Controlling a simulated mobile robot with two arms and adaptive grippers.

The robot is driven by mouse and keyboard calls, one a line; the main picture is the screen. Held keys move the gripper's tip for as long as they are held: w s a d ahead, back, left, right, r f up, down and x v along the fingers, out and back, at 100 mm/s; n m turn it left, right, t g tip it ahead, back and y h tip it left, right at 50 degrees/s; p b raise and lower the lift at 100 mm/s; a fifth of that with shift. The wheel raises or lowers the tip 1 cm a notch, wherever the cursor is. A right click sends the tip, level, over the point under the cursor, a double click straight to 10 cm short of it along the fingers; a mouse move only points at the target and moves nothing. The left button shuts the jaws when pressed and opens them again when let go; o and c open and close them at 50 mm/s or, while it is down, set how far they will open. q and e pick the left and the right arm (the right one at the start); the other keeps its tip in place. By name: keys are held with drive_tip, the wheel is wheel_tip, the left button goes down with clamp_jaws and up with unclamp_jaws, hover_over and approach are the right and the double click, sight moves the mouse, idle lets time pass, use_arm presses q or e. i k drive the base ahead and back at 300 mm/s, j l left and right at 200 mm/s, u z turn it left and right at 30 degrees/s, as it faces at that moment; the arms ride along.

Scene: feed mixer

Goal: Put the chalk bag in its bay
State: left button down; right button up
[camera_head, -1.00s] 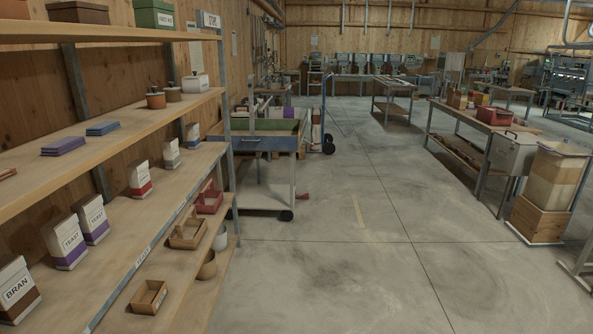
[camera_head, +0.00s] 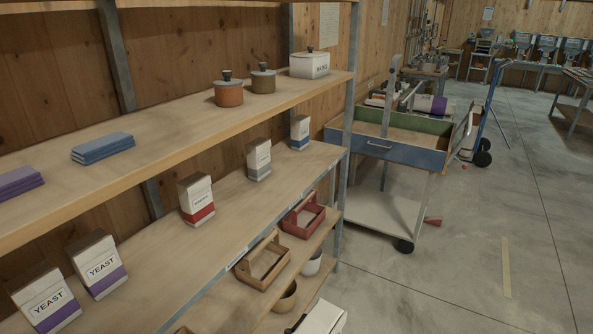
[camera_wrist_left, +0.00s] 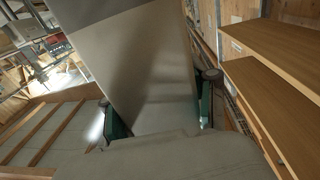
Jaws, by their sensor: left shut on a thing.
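My left gripper (camera_wrist_left: 158,92) is shut on a pale grey, box-shaped bag (camera_wrist_left: 150,50) in the left wrist view, with a green-padded finger on each side. No label shows on it, so I cannot read whether it is the chalk bag. In the head view a white boxy thing (camera_head: 322,318) is cut off at the bottom edge; I cannot tell if it is the held bag. The middle shelf (camera_head: 235,210) carries two yeast bags (camera_head: 98,265), a red-banded bag (camera_head: 196,200), a grey-banded bag (camera_head: 259,160) and a blue-banded bag (camera_head: 300,132), with gaps between. My right gripper is not in view.
Wooden trays (camera_head: 264,264) and a red tray (camera_head: 303,217) sit lower. A blue-sided cart (camera_head: 385,150) stands beyond the shelving. The floor at right is open.

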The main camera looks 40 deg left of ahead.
sight(271, 188)
drive_tip(key=i+u, duration=0.15)
drive_tip(key=i, duration=0.4)
drive_tip(key=i+l+u, duration=0.2)
drive_tip(key=i, duration=0.35)
drive_tip(key=i+l+u, duration=0.15)
drive_tip(key=i, duration=0.4)
